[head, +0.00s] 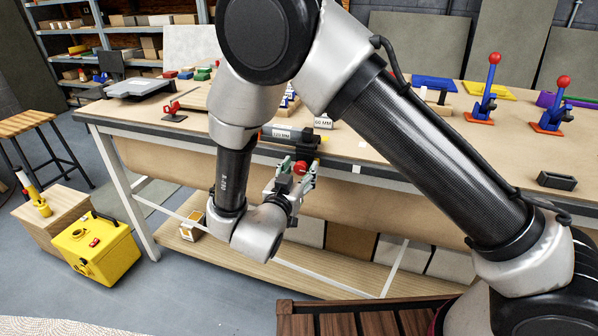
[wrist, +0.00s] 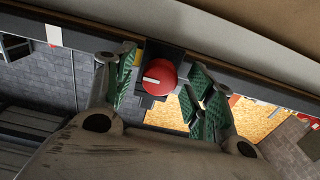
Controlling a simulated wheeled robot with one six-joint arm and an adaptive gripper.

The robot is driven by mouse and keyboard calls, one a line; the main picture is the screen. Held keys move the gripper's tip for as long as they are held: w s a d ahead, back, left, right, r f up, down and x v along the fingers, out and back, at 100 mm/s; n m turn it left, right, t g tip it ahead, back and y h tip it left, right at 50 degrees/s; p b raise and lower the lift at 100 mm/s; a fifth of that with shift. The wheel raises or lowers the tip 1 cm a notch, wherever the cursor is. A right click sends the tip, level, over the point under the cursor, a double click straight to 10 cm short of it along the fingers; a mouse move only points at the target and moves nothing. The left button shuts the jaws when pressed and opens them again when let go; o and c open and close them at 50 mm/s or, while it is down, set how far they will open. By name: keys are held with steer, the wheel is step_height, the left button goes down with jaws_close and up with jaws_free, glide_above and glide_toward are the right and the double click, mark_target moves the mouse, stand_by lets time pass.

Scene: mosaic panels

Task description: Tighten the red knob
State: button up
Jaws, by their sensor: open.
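The red knob (wrist: 158,77) is round, with a white mark on its left part. It sits on a dark square base (wrist: 175,56) at the bench edge. In the head view my gripper (head: 296,178) is just below and around the knob. I cannot tell whether a finger touches it.
The workbench (head: 190,121) carries a red clamp (head: 174,110) at left and blue levers with red balls (head: 488,88) at right. A yellow box (head: 97,248) and a wooden stool (head: 27,124) stand on the floor at left. A slatted wooden surface (head: 365,322) is at the front.

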steer(key=c, duration=1.1)
steer(key=shift+o, duration=0.2)
steer(key=shift+m, duration=0.4)
steer(key=m, duration=1.6)
steer(key=shift+m, duration=0.3)
steer(key=m, duration=0.6)
steer(key=shift+m, duration=0.4)
